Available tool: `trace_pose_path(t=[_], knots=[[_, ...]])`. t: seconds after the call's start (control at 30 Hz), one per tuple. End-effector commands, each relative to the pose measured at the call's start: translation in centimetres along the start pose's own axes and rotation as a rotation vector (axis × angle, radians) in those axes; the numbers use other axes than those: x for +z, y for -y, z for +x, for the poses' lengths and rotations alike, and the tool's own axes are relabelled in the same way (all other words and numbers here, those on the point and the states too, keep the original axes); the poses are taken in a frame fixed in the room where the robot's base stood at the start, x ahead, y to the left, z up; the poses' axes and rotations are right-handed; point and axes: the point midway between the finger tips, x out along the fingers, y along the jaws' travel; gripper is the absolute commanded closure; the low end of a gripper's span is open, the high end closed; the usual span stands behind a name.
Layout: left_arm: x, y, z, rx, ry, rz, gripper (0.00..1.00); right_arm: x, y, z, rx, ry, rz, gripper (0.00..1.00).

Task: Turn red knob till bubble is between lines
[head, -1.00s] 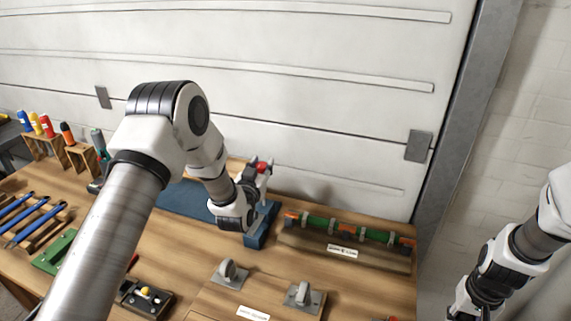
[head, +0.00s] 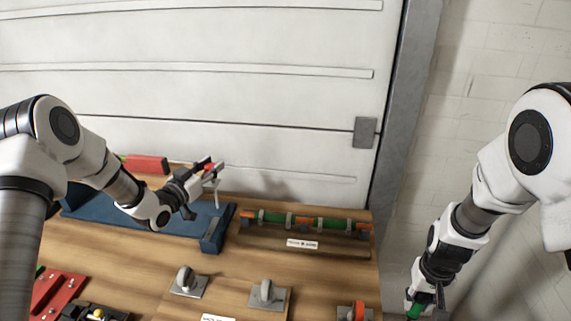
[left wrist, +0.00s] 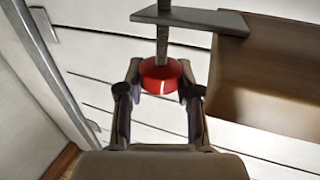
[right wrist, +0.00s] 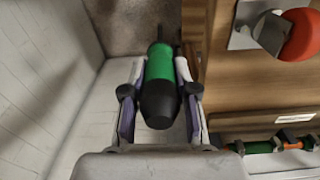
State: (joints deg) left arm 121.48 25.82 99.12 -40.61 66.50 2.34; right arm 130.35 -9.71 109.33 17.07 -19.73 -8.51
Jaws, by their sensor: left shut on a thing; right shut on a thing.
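A red knob (left wrist: 162,76) on a grey threaded-looking shaft sits between the fingers of my left gripper (left wrist: 160,88) in the left wrist view. The left gripper is shut on it. In the head view the knob (head: 209,167) is small, at the left gripper (head: 212,176) above the blue bench piece (head: 170,222). My right gripper (right wrist: 160,95) is shut on a green cylinder with a black end (right wrist: 158,75), held beside the bench's right edge. I cannot make out a bubble or lines in any view.
A wooden rack with a green tube and orange ends (head: 305,222) lies at the back right of the bench. Grey brackets (head: 268,293) and an orange-red knob (head: 358,310) stand in front. A wall (head: 480,80) is close on the right.

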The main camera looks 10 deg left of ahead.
Motion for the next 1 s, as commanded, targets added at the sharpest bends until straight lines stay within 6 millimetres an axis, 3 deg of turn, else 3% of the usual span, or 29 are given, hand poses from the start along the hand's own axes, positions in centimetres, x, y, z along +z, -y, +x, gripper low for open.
trace_pose_path(t=[0.4, 1.0], knots=[[-0.03, 0.14, 0.05, 0.268, -0.003, 0.002, 0.99, 0.03, 0.01, 1.08, 0.000, 0.000, 0.000, 1.00], [-0.10, 0.03, 0.06, 0.336, -0.002, 0.000, 0.99, 0.03, 0.01, 1.18, 0.000, 0.000, 0.000, 1.00]])
